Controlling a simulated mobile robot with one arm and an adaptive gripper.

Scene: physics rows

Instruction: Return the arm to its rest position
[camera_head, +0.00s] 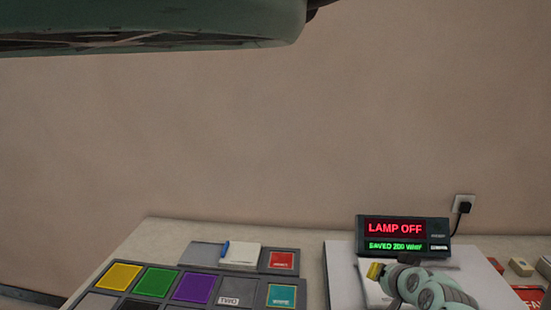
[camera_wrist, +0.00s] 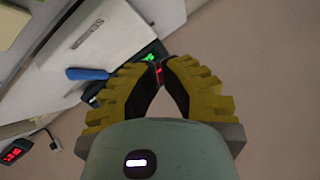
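My gripper (camera_head: 375,270) shows in the head view at the lower right, above the light panel on the table, with my pale green arm links beside it. In the wrist view, my gripper (camera_wrist: 158,68) has two ribbed yellow fingers with dark inner pads. They lean toward each other at the tips, with a narrow gap there and a wider one at the base. Nothing is held between them. A display box (camera_head: 403,246) behind my gripper reads "LAMP OFF" in red above a green line.
Grey trays hold colored squares, including yellow (camera_head: 119,276), green (camera_head: 156,281) and purple (camera_head: 193,288). A notepad (camera_head: 240,256) and blue pen (camera_head: 225,249) lie behind them. A wall socket (camera_head: 464,204) holds a black plug. The wall above the table is bare.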

